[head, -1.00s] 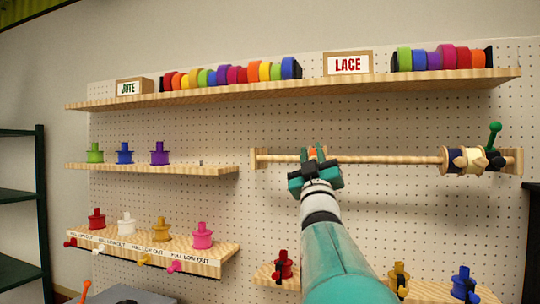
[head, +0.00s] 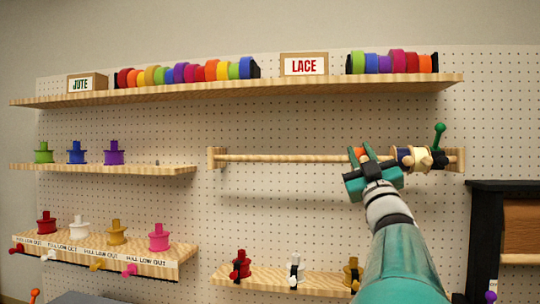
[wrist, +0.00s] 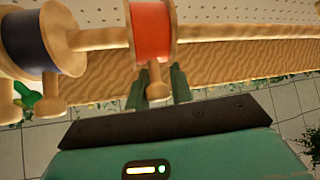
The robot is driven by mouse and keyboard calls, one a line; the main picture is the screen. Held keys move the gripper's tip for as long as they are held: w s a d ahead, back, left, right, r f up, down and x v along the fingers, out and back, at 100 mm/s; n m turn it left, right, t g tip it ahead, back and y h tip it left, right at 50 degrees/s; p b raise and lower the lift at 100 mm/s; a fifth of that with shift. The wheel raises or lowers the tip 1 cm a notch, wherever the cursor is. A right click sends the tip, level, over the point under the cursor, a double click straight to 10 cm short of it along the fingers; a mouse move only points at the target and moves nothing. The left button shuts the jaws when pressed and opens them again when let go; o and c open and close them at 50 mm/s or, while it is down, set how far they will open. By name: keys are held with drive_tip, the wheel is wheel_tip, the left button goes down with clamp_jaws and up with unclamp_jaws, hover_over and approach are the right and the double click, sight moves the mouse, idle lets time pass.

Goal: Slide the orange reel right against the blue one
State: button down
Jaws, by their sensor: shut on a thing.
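The orange reel (head: 359,152) hangs on a wooden rod (head: 280,158), and its orange drum with pale wooden flanges shows large in the wrist view (wrist: 152,30). The dark blue reel (head: 403,154) is on the same rod to its right, at the left in the wrist view (wrist: 40,40). A stretch of bare rod shows between the two reels, so they are apart. My gripper (head: 364,160) is below and in front of the orange reel. In the wrist view its fingers (wrist: 160,86) are shut on the wooden knob under that reel.
A cream reel (head: 421,157) and a green-knobbed stop (head: 439,138) are beyond the blue reel, near the rod's right bracket (head: 457,159). The rod is bare to the left of my gripper. A long shelf (head: 240,90) runs above, a lower shelf (head: 265,279) below.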

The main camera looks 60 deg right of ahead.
drive_tip(key=shift+s+d+f, duration=0.15)
drive_tip(key=shift+s+d, duration=0.25)
drive_tip(key=shift+s, duration=0.2)
drive_tip(key=c, duration=1.3)
unclamp_jaws()
drive_tip(key=shift+w+d, duration=0.1)
drive_tip(key=v, duration=1.4)
